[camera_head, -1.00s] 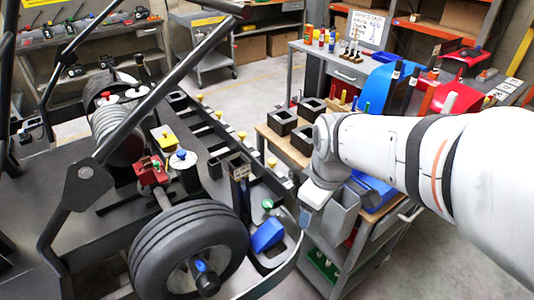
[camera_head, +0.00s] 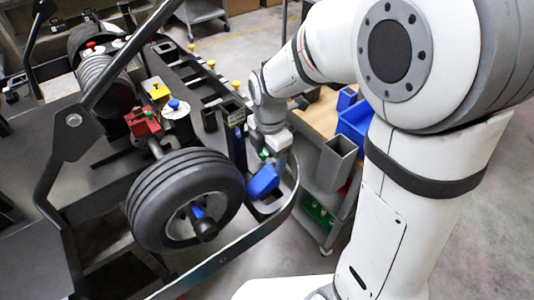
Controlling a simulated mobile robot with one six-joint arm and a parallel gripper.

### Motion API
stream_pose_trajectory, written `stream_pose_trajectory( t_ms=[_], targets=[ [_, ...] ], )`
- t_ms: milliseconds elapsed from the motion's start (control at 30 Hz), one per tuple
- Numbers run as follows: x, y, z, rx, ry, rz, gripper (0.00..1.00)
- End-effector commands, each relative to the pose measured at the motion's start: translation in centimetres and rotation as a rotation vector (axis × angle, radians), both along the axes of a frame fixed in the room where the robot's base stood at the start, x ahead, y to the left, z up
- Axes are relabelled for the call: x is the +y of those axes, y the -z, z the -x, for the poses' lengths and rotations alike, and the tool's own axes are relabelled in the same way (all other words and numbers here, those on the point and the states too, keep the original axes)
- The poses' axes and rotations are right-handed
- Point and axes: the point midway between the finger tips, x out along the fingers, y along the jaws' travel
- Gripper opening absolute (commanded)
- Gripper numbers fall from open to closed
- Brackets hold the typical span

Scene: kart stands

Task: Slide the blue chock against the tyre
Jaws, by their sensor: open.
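The blue chock (camera_head: 262,182) is a wedge-shaped block. It sits in a grey holder on the kart stand, just right of the black tyre (camera_head: 160,207), and a narrow gap seems to show between them. My gripper (camera_head: 274,152) is open, just above and behind the chock in the picture. A green knob (camera_head: 264,154) shows beside the gripper's fingers. The fingertips are small and partly hidden, and I cannot tell whether they touch the knob or the chock.
The dark frame rail (camera_head: 258,232) curves around the front of the tyre and chock. Black square sockets (camera_head: 231,108) stand behind the gripper. A cart with a grey bin (camera_head: 338,158) and a blue bin (camera_head: 355,122) stands to the right.

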Motion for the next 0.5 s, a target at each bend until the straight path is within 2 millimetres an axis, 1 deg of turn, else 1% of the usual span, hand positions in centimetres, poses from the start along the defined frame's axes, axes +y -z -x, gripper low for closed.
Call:
stream_pose_trajectory(
  t_ms=[133,400,500],
  targets=[
    [0.0,1.4,0.1,0.004,0.0,0.001,0.69],
    [0.0,5.6,0.1,0.006,0.001,0.002,0.69],
    [0.0,6.7,0.1,0.004,0.0,0.001,0.69]
  ],
)
